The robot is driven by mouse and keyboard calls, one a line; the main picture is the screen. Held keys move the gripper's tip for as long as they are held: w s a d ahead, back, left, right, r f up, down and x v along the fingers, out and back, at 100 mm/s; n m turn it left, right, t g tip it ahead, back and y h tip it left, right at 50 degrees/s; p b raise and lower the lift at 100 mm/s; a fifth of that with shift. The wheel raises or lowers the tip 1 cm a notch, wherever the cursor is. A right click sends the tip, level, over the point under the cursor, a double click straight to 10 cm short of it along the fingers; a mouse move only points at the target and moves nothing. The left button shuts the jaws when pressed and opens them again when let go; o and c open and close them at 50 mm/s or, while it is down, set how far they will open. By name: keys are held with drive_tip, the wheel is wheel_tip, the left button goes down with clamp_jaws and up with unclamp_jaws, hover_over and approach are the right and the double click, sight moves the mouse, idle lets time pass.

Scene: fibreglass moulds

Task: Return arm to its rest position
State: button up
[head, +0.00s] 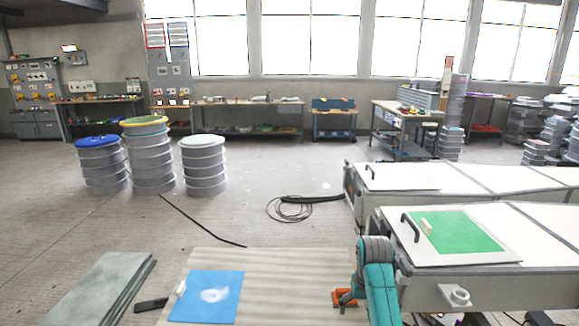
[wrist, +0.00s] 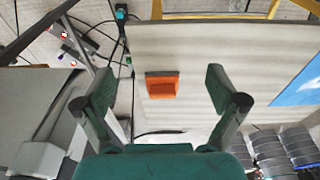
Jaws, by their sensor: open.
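My gripper (wrist: 160,88) is open and empty in the wrist view, its two green fingers spread wide. An orange block-like piece (wrist: 162,86) shows between the fingers, on the pale ribbed table (wrist: 205,50); I cannot tell its exact distance below them. In the head view my teal and grey arm (head: 378,285) stands at the table's right edge, and the orange piece (head: 344,298) lies just left of it. The gripper's fingers are hidden in the head view.
A blue sheet (head: 207,300) with a pale patch lies on the table's left. A white bench (head: 455,250) with a green sheet (head: 465,232) stands close right of my arm. Dark boards (head: 95,290) lie at lower left. Drums (head: 150,160) and a coiled cable (head: 290,208) are farther back.

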drive_tip(key=s+f+t, duration=0.2)
drive_tip(key=s+f, duration=0.3)
drive_tip(key=f, duration=0.4)
drive_tip(key=s+f+t, duration=0.1)
drive_tip(key=s+f, duration=0.4)
drive_tip(key=f, duration=0.3)
drive_tip(key=s+a+f+t, duration=0.1)
drive_tip(key=s+f+t, duration=0.4)
drive_tip(key=s, duration=1.2)
drive_tip(key=s+r+t, duration=0.1)
drive_tip(key=s+r, duration=0.1)
drive_tip(key=s, duration=0.7)
drive_tip(key=s+r+t, duration=0.1)
drive_tip(key=s+r, duration=0.2)
drive_tip(key=s, duration=0.5)
drive_tip(key=s+r+t, duration=0.3)
drive_tip(key=s+r, duration=1.1)
drive_tip(key=r, duration=0.4)
drive_tip(key=shift+a+r, duration=0.25)
drive_tip(key=shift+r, duration=0.05)
